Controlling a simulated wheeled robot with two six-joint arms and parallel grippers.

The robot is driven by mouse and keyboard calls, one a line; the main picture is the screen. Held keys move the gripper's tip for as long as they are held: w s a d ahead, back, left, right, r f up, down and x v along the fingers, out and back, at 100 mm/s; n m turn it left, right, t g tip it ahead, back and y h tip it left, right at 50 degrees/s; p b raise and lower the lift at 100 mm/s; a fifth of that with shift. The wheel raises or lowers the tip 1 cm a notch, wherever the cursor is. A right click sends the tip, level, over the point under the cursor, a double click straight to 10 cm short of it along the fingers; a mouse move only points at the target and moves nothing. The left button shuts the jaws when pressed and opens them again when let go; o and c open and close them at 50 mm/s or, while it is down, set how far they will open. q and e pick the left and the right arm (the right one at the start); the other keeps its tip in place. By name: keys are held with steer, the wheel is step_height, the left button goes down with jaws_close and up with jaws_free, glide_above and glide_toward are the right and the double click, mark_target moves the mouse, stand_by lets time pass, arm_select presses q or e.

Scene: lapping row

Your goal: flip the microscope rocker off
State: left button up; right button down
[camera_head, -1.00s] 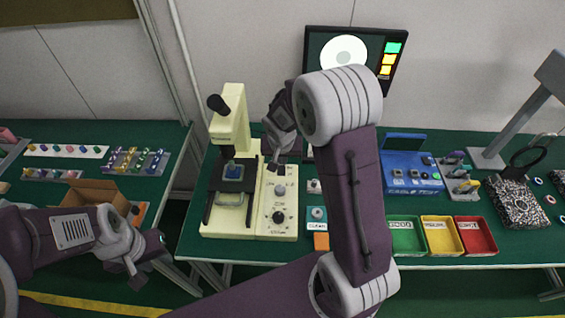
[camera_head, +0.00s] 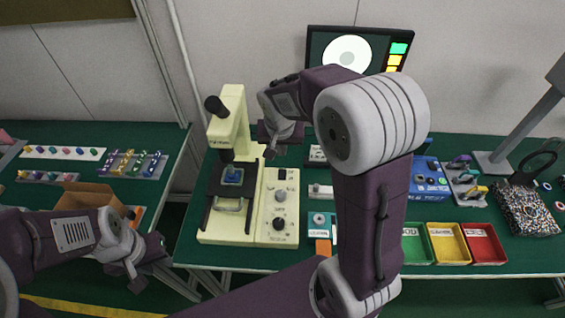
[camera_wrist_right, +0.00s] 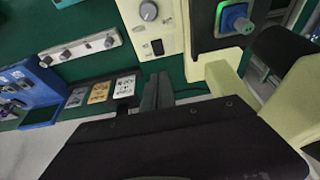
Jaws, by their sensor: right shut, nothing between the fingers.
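The cream microscope (camera_head: 230,125) stands on the green bench, with a blue piece (camera_head: 232,176) on its black stage. Beside it is a cream control box (camera_head: 264,229) with round knobs. The small black rocker (camera_head: 282,174) is at the box's far end and also shows in the right wrist view (camera_wrist_right: 157,47). I cannot tell which way it is tipped. My right gripper (camera_head: 271,150) is shut and empty, behind the rocker and apart from it; its fingers show in the wrist view (camera_wrist_right: 157,92). My left gripper (camera_head: 138,272) hangs low left, far from the microscope; its fingers are unclear.
A monitor (camera_head: 347,58) stands behind. My right arm hides the bench middle. A cardboard box (camera_head: 92,197) sits on the left bench.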

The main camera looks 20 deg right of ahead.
mark_target(283, 174)
steer(key=x, duration=0.4)
steer(key=b+x, duration=0.1)
steer(key=x, duration=0.8)
steer(key=shift+s+a+f+b, duration=0.1)
steer(key=shift+s+f+b, duration=0.1)
steer(key=shift+f+b, duration=0.25)
steer(key=shift+w+f+b, duration=0.1)
steer(key=shift+f+b, duration=0.25)
steer(key=shift+b, duration=0.05)
steer(key=shift+r, duration=0.15)
steer(key=shift+s+a+f+b, duration=0.15)
steer(key=shift+s+f+b, duration=0.1)
steer(key=shift+s+b, duration=0.25)
steer(key=shift+s+a+r, duration=0.15)
steer(key=shift+s, duration=0.25)
